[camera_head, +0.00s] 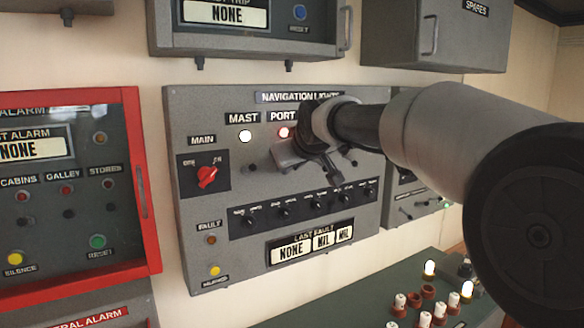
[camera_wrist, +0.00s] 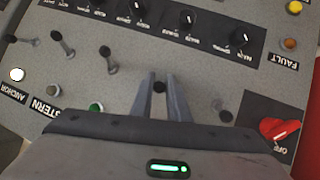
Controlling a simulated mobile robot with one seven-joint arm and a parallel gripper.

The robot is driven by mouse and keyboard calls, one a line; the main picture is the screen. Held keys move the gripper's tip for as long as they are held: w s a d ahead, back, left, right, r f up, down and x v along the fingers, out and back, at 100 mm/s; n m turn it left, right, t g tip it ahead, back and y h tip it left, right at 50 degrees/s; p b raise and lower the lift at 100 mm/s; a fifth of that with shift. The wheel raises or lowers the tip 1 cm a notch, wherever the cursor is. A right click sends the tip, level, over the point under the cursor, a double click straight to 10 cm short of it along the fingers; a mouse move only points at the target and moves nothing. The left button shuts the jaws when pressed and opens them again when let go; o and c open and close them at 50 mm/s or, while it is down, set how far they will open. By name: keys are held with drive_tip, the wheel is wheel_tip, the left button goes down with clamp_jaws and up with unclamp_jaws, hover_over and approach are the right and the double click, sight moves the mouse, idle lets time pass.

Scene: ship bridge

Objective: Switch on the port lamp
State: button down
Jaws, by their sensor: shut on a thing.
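The navigation lights panel (camera_head: 215,115) is on the wall. Below its PORT label, the port lamp (camera_head: 283,132) shows red with a bright centre. My gripper reaches in from the right and covers part of the panel. In the wrist view, which sees the panel upside down, my gripper (camera_wrist: 160,88) is shut on a dark toggle knob, the port switch (camera_wrist: 159,87). The mast switch (camera_wrist: 225,115) stands beside it. The port lamp is hidden by my gripper in that view.
The mast lamp (camera_head: 245,136) glows white. The red main switch (camera_head: 207,176) is at the panel's left. Other toggles (camera_wrist: 105,52) stand close to my gripper. A red-framed alarm cabinet (camera_head: 140,190) is at left; a grey box (camera_head: 400,40) hangs above. A bench below holds small lamps (camera_head: 428,268).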

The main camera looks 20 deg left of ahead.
drive_tip(key=shift+w+a+r+g+h, duration=0.1)
drive_tip(key=shift+r+g+h, duration=0.3)
drive_tip(key=shift+r+h, duration=0.1)
drive_tip(key=shift+r, duration=0.1)
drive_tip(key=c, duration=2)
unclamp_jaws()
drive_tip(key=b+v, duration=0.2)
drive_tip(key=v, duration=1.5)
drive_tip(key=shift+r, duration=0.2)
